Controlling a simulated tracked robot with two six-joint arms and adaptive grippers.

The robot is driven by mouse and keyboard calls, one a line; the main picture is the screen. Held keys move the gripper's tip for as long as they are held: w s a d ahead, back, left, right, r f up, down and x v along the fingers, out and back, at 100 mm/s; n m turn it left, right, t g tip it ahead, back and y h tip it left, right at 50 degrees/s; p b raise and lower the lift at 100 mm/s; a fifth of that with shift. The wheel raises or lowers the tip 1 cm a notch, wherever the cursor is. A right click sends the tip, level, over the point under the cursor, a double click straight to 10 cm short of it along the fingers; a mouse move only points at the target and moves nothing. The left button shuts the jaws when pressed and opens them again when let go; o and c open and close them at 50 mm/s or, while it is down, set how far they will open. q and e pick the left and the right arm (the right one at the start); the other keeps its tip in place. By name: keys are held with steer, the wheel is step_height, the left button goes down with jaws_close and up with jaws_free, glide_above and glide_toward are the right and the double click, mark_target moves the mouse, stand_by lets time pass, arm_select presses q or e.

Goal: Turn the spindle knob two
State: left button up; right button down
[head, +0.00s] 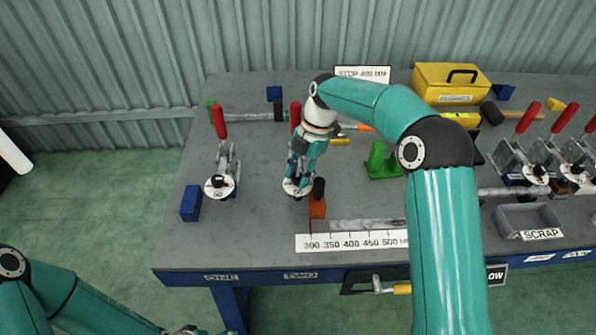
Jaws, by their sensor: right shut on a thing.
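Spindle knob two is a small dark knob over a white dial (297,188) on the grey bench, above the label TWO (300,275). My right gripper (298,178) points down at it from above and is shut on the knob, which its fingers largely hide. A red-handled clamp (295,116) stands behind the gripper, partly covered by my arm. My left arm comes in at the lower left, and its gripper's fingers are out of the frame.
A similar red-handled clamp with a white dial (219,187) stands at station ONE. A green block (380,162) and a yellow box (450,84) stand farther right.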

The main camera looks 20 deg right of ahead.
steer(key=shift+w+r, duration=0.1)
steer(key=shift+w, duration=0.1)
stand_by(0.3)
steer(key=c, duration=1.1)
jaws_free()
steer(key=v, duration=1.1)
steer(key=shift+d+r, duration=0.15)
steer(key=shift+r, duration=0.2)
steer(key=shift+f, duration=0.1)
